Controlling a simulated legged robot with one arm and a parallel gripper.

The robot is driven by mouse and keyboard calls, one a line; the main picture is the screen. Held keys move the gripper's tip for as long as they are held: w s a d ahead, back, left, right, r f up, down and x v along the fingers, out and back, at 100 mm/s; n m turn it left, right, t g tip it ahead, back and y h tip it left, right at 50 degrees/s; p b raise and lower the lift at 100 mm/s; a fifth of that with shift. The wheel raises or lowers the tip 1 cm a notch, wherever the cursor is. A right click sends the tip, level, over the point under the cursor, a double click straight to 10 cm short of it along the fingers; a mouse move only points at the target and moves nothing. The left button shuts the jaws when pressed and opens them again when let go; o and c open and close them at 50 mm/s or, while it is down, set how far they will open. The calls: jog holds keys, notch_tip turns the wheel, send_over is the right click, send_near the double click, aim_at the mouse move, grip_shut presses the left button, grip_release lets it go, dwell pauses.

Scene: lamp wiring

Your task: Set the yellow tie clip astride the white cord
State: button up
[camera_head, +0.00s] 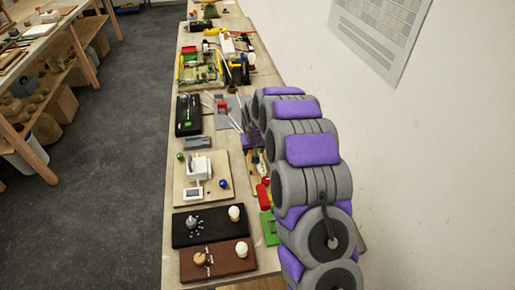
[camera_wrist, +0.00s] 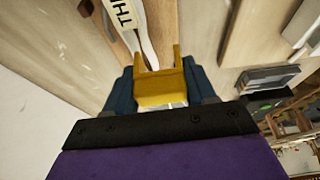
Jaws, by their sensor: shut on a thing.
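In the wrist view, my gripper (camera_wrist: 162,84) is shut on the yellow tie clip (camera_wrist: 162,92), with one blue finger on each side. The clip is U-shaped, and its two prongs point away from me. The white cord (camera_wrist: 147,46) runs from the top of the picture toward the gap between the prongs, closer to the left prong. A white patch shows at the clip's near edge. I cannot tell whether the clip touches or straddles the cord.
A label strip (camera_wrist: 122,12) lies beside the cord. The long workbench (camera_head: 207,148) carries a board with a white block (camera_head: 198,166), a black board (camera_head: 195,226), a brown board (camera_head: 215,263) and several tools. The wall (camera_head: 390,130) is close on the right.

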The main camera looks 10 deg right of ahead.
jog(key=shift+a+f, duration=0.15)
jog(key=shift+d+f, duration=0.2)
jog(key=shift+d, duration=0.35)
jog(key=shift+d+f, duration=0.2)
jog(key=shift+d, duration=0.35)
jog(key=shift+a+f, duration=0.1)
jog(key=shift+a, duration=1.3)
jog(key=shift+d+f, duration=0.1)
jog(key=shift+d, duration=1.4)
jog(key=shift+d+f, duration=0.1)
jog(key=shift+a+f, duration=0.2)
jog(key=shift+a, duration=0.1)
jog(key=shift+d+f, duration=0.25)
jog(key=shift+d, duration=0.95)
jog(key=shift+a, duration=0.1)
jog(key=shift+a+f, duration=0.1)
jog(key=shift+a, duration=0.55)
